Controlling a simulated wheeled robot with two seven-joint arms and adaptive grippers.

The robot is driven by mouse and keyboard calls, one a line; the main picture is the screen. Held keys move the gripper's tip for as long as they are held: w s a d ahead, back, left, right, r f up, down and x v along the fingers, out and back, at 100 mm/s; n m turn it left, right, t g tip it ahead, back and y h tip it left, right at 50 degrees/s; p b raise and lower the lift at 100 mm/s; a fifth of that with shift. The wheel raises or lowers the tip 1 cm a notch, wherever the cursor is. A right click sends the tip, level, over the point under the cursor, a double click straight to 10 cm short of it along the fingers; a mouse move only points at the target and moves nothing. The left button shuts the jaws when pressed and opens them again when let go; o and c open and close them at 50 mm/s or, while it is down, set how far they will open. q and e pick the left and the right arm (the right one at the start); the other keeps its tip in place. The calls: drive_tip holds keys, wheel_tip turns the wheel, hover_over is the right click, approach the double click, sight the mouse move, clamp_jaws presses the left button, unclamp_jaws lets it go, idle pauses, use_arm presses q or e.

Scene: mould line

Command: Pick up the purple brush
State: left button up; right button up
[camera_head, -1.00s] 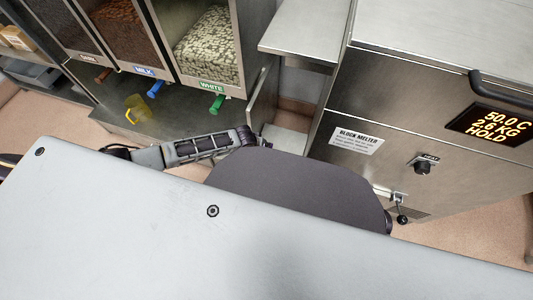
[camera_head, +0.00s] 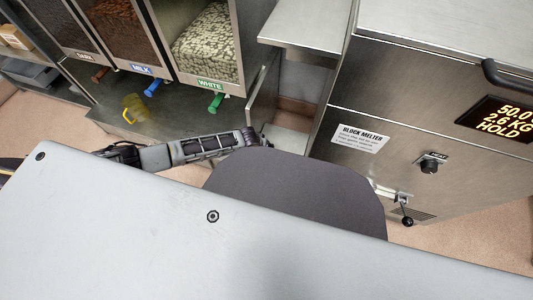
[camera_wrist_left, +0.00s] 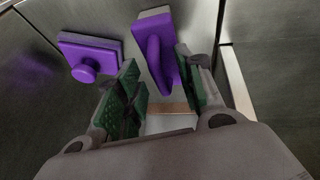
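In the left wrist view a purple brush (camera_wrist_left: 155,48) with a pale grey block at its top end is against a dark metal surface. Its long purple handle points down towards my left gripper (camera_wrist_left: 160,88). The green-padded fingers are apart, one on each side of the handle's lower end; I cannot tell whether either touches it. Left of the brush is a separate purple square piece with a round knob (camera_wrist_left: 85,70). In the head view my left arm shows, but its fingers and the purple things cannot be made out. My right gripper is not in view.
In the head view, dispensers with a white-labelled bin (camera_head: 205,50) and coloured handles stand at the back left. The block melter (camera_head: 430,120) stands at the right. A steel shelf (camera_head: 305,25) lies between.

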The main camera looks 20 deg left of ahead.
use_arm(q)
drive_tip(key=shift+c, duration=0.2)
clamp_jaws()
drive_tip(key=shift+r, duration=0.2)
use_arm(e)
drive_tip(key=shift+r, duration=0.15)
